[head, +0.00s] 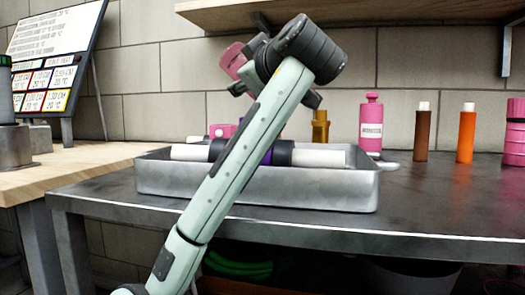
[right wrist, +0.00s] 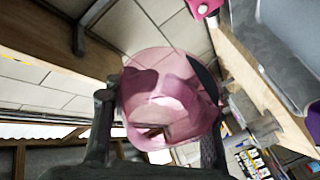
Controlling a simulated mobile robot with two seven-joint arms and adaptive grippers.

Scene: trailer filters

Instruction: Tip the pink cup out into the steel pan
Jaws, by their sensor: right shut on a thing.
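The pink cup (head: 235,62) is held up in the air, tilted, above the level of the steel pan (head: 300,188) in the head view. My right gripper (head: 248,75) is shut on it, partly hidden by its own wrist. In the right wrist view the cup (right wrist: 170,100) sits between the two fingers of the gripper (right wrist: 160,125). Its contents cannot be made out. The steel pan stands on the dark table and holds a white tube (head: 320,157) with dark and purple bands, partly behind my arm. The pan also shows in the right wrist view (right wrist: 275,50). My left gripper is not in view.
A pink bottle (head: 371,125), a brown bottle (head: 422,132), an orange bottle (head: 466,133) and a pink ribbed container (head: 515,135) stand right of the pan. A wooden shelf (head: 350,13) hangs above. The table (head: 440,205) is clear at front right.

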